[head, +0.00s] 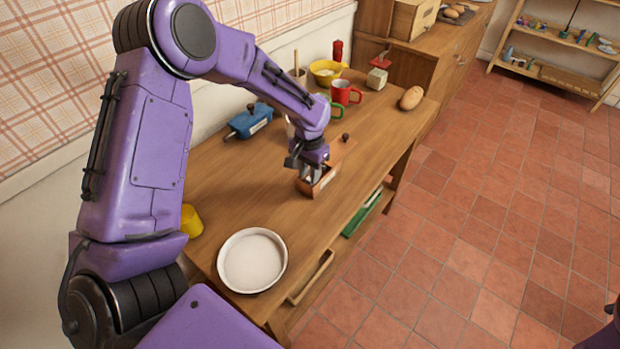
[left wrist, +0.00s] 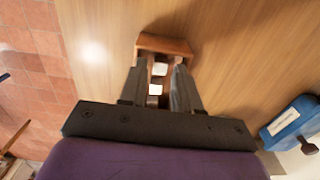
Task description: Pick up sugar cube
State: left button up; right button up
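White sugar cubes (left wrist: 160,69) lie in a small brown wooden box (left wrist: 165,43), which also shows on the table in the head view (head: 328,181). My left gripper (head: 309,174) points down into the box. In the left wrist view its two fingers (left wrist: 161,72) are apart, with white cubes visible between them and a gap on either side. The finger ends are inside or just over the box; their exact depth is hard to tell. In the head view the gripper hides the cubes. My right gripper is out of view.
On the wooden table (head: 215,172), a blue box (head: 250,121) stands left of the gripper, a white round dish (head: 252,261) near the front. A red mug (head: 345,92), yellow bowl (head: 325,72) and bread roll (head: 411,98) are farther back. Table right of the box is clear.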

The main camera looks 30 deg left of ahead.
pick_arm(q)
notch_tip(320, 180, down, 2)
jog(key=shift+w+a+f, duration=0.1)
jog(key=shift+w, duration=0.05)
jog(key=shift+s, duration=0.25)
grip_shut()
jog(key=shift+r, duration=0.2)
jog(key=shift+w+r, duration=0.15)
jog(key=shift+r, duration=0.1)
jog(key=r, duration=0.1)
jog(key=r+b, duration=0.1)
jog(key=r, duration=0.1)
jog(key=shift+d, duration=0.3)
jog(key=d+r+b, duration=0.1)
jog(key=d+r, duration=0.8)
jog(key=d, duration=0.4)
jog(key=shift+s+d+r, duration=0.15)
jog(key=shift+s+d, duration=0.1)
jog(key=shift+s, duration=0.15)
